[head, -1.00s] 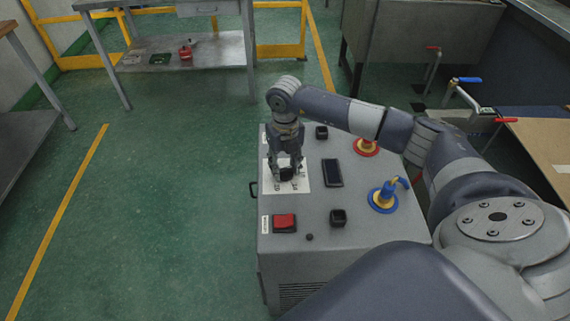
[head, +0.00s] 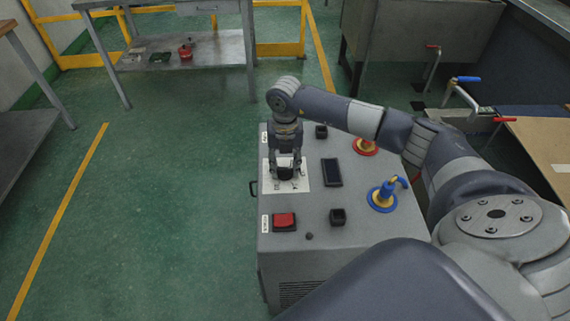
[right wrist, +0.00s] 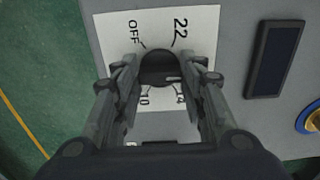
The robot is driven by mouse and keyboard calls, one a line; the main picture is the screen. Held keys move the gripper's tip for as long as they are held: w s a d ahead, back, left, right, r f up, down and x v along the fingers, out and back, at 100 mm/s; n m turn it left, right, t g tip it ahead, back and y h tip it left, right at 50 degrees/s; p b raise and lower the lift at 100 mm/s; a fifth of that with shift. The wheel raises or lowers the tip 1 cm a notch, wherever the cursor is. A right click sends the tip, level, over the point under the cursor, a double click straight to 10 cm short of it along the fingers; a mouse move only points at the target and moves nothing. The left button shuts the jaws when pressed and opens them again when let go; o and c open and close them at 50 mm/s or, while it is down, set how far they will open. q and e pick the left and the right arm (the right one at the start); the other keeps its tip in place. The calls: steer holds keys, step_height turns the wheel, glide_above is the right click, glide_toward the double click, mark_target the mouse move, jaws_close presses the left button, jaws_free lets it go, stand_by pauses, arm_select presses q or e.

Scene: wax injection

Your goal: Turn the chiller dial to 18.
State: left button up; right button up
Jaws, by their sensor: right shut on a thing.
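The chiller (head: 312,218) is a grey box with a white dial plate (head: 302,172) on its top. The black round dial (right wrist: 158,68) sits on that plate in the right wrist view. My right gripper (head: 287,175) points down over it, with its fingers (right wrist: 160,73) shut on the dial from both sides. The labels OFF, 22, 14 and 10 show around the dial. A pale mark on the dial points to the picture's right, between 22 and 14. A finger covers the plate there, so no 18 is visible. My left gripper is not in view.
The chiller top also holds a dark display (head: 332,172), a red switch (head: 284,221), a blue-and-yellow fitting (head: 383,197) and a red one (head: 366,147). A metal table (head: 185,50) stands behind. Green floor at left is clear.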

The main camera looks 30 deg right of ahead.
mark_target(285, 168)
steer(key=o, duration=1.1)
steer(key=shift+c, duration=0.2)
steer(key=shift+r, duration=0.1)
step_height(285, 168, up, 12)
